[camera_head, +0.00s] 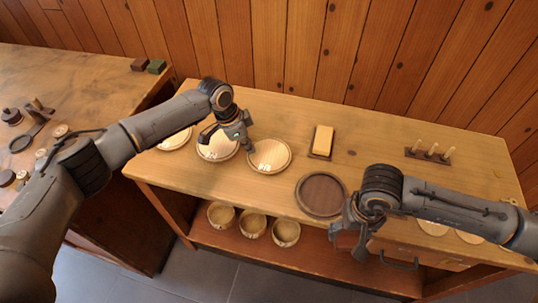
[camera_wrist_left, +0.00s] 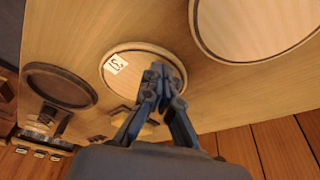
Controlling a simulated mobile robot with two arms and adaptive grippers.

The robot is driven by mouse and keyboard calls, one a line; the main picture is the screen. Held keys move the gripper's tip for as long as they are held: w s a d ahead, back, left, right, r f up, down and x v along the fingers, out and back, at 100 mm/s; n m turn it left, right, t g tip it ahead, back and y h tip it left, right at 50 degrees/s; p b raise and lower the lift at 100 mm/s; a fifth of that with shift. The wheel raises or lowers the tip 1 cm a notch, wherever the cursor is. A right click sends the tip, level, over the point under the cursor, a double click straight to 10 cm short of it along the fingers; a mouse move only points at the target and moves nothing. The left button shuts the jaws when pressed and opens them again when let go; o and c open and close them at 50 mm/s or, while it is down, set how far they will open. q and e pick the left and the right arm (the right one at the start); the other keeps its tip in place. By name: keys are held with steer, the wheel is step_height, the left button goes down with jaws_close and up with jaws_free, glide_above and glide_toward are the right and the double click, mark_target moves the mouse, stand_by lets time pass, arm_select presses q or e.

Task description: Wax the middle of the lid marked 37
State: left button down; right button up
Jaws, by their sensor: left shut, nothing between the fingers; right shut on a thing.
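Three pale round lids lie in a row on the workbench: a left lid (camera_head: 175,140), a middle lid (camera_head: 208,152) and a right lid (camera_head: 274,153). The right lid also shows in the left wrist view (camera_wrist_left: 118,88), its label upside down, seemingly 37. My left gripper (camera_head: 247,149) is shut and empty over this lid's edge; its fingertips show in the left wrist view (camera_wrist_left: 162,76). A yellow block (camera_head: 323,139), likely the wax, sits on a dark base. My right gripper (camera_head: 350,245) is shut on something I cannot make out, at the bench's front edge.
A dark round board (camera_head: 321,193) lies right of the lids. A small peg rack (camera_head: 430,154) stands at the back right. Several bowls, one here (camera_head: 286,233), are on the lower shelf. A drawer handle (camera_head: 398,265) sticks out in front. A side table (camera_head: 85,80) holds small turned parts.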

arm_select(q)
steer(key=shift+f+b, duration=0.4)
steer(key=shift+f, duration=0.2)
arm_select(e)
steer(key=shift+f, duration=0.35)
arm_select(q)
steer(key=shift+r, duration=0.1)
arm_select(e)
steer(key=shift+r, duration=0.1)
